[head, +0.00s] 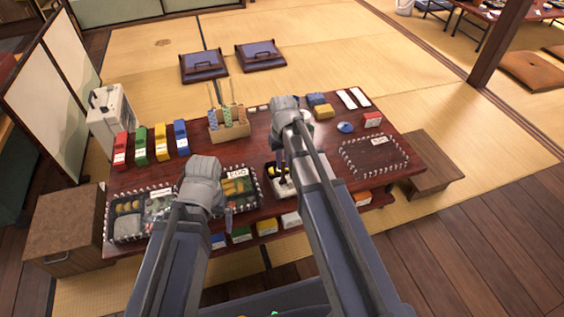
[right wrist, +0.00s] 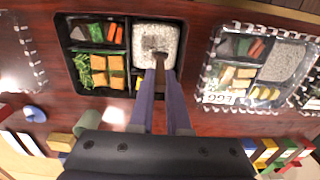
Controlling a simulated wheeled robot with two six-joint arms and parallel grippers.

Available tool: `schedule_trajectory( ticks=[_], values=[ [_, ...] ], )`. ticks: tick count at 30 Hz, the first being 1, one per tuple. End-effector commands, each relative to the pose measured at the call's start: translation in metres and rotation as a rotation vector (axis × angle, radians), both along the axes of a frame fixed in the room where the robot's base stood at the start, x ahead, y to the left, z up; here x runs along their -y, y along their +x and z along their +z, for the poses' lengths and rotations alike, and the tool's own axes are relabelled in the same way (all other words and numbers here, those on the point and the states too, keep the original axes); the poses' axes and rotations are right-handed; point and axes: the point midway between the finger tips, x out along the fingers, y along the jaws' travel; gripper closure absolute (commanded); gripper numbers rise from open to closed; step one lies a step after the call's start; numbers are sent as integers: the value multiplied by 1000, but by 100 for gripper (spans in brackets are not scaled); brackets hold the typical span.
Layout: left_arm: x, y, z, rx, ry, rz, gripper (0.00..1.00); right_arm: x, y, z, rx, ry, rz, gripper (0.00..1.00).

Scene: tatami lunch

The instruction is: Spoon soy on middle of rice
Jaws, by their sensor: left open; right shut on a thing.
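An open black bento box (right wrist: 73,67) lies below my right gripper (right wrist: 160,72). Its white rice block (right wrist: 169,33) fills one compartment, with green, orange and yellow foods in the others. The right gripper is shut on a brown-handled spoon (right wrist: 159,62), whose end is over the middle of the rice. A greyish patch shows there; I cannot tell whether it is the spoon's bowl or soy, or whether the spoon touches. In the head view the right arm partly hides this box (head: 268,172). My left gripper (head: 228,214) is open and empty near the table's front edge.
Lidded boxes (head: 240,182) stand left of the open box, close to my left gripper. A clear lid (head: 375,153) lies at right. A blue round item (head: 345,127), colored packs (head: 160,143) and a holder (head: 228,130) stand further back.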

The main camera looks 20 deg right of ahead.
Motion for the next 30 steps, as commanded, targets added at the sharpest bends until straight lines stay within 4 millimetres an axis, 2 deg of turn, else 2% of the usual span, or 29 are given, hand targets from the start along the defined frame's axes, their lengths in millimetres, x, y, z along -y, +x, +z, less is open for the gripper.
schedule_trajectory(
  ticks=[17,30],
  values=[
    [0,0,1,0,0,0,0,21,1,1,0,0,-1,100],
    [0,0,1,0,0,0,0,23,1,1,0,0,0,100]
  ],
)
